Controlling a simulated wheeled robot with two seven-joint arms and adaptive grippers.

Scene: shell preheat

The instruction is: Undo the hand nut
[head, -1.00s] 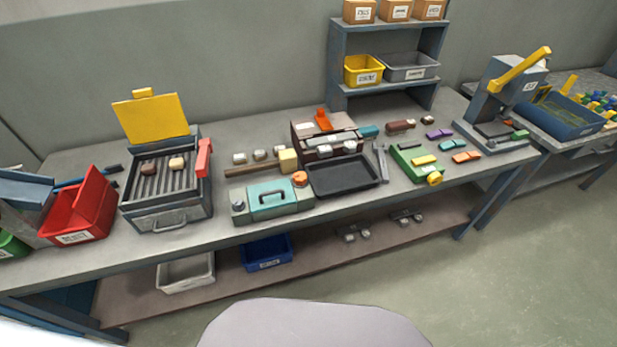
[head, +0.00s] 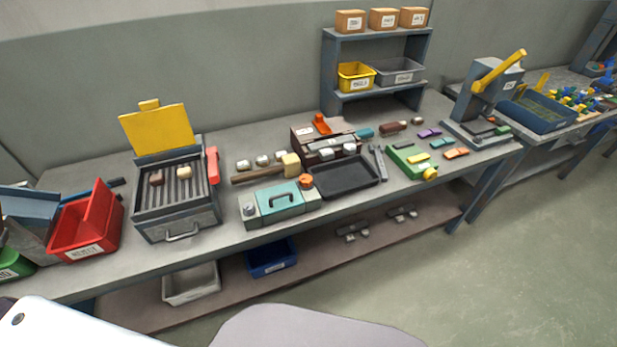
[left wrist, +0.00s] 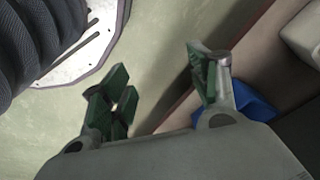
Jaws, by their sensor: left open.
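Two round knobs in the head view could be the hand nut; I cannot tell which. A yellow knob (head: 430,173) is on the front right end of the green fixture (head: 405,165), right of the black tray. An orange knob (head: 306,181) is at the right end of the teal box (head: 262,204) with a handle. My left gripper (left wrist: 158,88) shows in the left wrist view, its green-padded fingers apart with nothing between them. It is over the floor beside the bench, away from both knobs. My right gripper is not in view.
The black tray (head: 345,186) lies between the teal box and the green fixture. A mallet (head: 270,170) lies behind the teal box. A grill (head: 177,222) with a raised yellow lid and a red bin (head: 112,228) stand left. The blue bin (left wrist: 250,113) is below the bench.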

